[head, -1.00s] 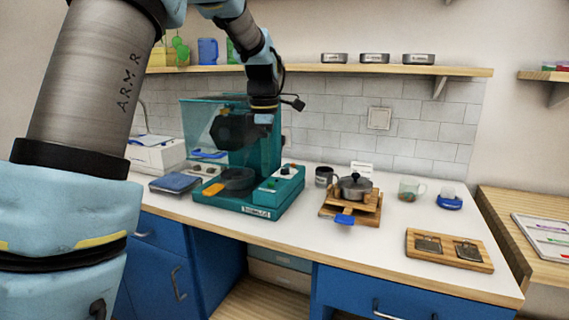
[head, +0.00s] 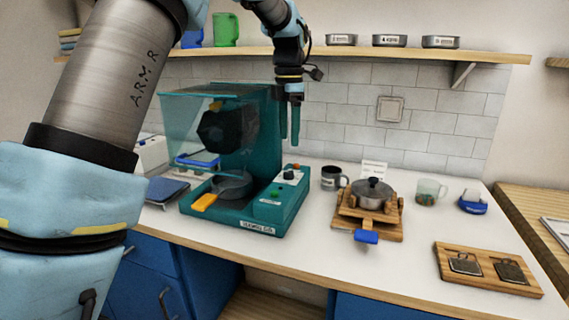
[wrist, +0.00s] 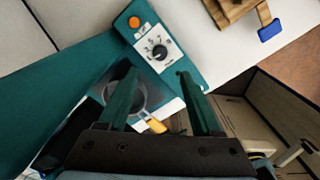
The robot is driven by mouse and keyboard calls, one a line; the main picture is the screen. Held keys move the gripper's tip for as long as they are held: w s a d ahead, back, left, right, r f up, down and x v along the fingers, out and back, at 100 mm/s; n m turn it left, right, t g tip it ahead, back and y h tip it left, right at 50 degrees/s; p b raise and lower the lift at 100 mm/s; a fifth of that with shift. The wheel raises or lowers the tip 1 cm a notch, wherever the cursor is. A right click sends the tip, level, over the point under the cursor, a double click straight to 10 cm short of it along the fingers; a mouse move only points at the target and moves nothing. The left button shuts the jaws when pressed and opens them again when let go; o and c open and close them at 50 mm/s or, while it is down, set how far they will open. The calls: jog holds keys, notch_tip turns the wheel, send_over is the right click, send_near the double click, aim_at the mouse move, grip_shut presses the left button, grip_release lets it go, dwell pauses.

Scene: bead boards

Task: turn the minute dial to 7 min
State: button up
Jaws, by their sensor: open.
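The minute dial (wrist: 158,51) is a dark knob on a white scale plate, on the control panel of the teal machine (head: 262,222). In the head view the dial (head: 288,175) sits on the right part of the machine's base. My gripper (head: 289,140) is open and empty, pointing down above the panel, apart from the dial. In the wrist view its two teal fingers (wrist: 154,85) stand apart, with the dial beyond and between their tips.
An orange button (wrist: 134,22) sits beside the dial, and a green button (head: 275,194) is on the panel. The machine's clear guard (head: 192,120) is raised at left. A mug (head: 330,178) and a pot on a wooden stand (head: 372,194) stand to the right.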

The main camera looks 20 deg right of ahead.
aim_at(288, 172)
notch_tip(288, 172, down, 10)
jog(key=shift+r+p, duration=0.1)
jog(key=shift+p, duration=0.7)
jog(key=shift+c, duration=0.4)
grip_shut()
